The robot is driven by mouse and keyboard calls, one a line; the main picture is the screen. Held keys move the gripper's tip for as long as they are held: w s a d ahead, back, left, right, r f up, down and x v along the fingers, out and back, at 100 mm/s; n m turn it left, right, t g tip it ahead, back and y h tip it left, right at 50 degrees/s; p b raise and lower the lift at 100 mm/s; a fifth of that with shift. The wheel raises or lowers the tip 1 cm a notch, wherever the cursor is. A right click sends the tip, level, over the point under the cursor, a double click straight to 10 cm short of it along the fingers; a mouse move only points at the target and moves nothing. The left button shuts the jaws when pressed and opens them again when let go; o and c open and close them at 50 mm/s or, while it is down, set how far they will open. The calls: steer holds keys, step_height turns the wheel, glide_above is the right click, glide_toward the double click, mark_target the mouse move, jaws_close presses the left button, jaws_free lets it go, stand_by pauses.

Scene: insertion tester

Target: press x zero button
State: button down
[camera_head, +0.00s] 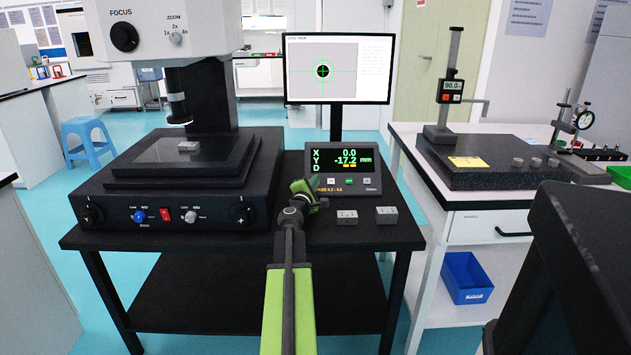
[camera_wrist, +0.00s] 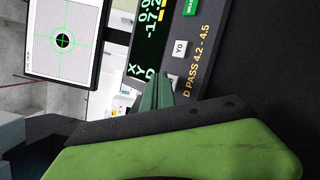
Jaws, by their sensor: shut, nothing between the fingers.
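The readout box (camera_head: 372,188) stands on the black bench and shows X 0.0 and Y -17.2 mm. Its button row lies under the display. In the wrist view the Y0 button (camera_wrist: 180,48) is clear. Beside it, the edge of another button (camera_wrist: 173,79), in the X zero place, shows at my fingertips; its label is hidden. My gripper (camera_head: 309,184) is shut and empty, at the left front of the box. In the wrist view the green fingers of my gripper (camera_wrist: 157,88) overlap that button. I cannot tell whether they touch it.
The microscope stage (camera_head: 165,195) with its knobs is left of my gripper. Two small metal blocks (camera_head: 347,217) (camera_head: 386,215) lie in front of the box. A monitor (camera_head: 338,68) stands behind it. A granite plate (camera_head: 490,172) is on the right table.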

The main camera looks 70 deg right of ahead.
steer(key=shift+s+a+r, duration=0.1)
steer(key=shift+a+r, duration=0.1)
steer(key=a+r+p, duration=0.1)
steer(key=s+a+r+p, duration=0.1)
steer(key=a+r+p, duration=0.1)
steer(key=shift+s+a+r, duration=0.15)
steer(key=shift+a+r, duration=0.05)
steer(key=shift+a, duration=0.05)
stand_by(0.4)
stand_by(0.7)
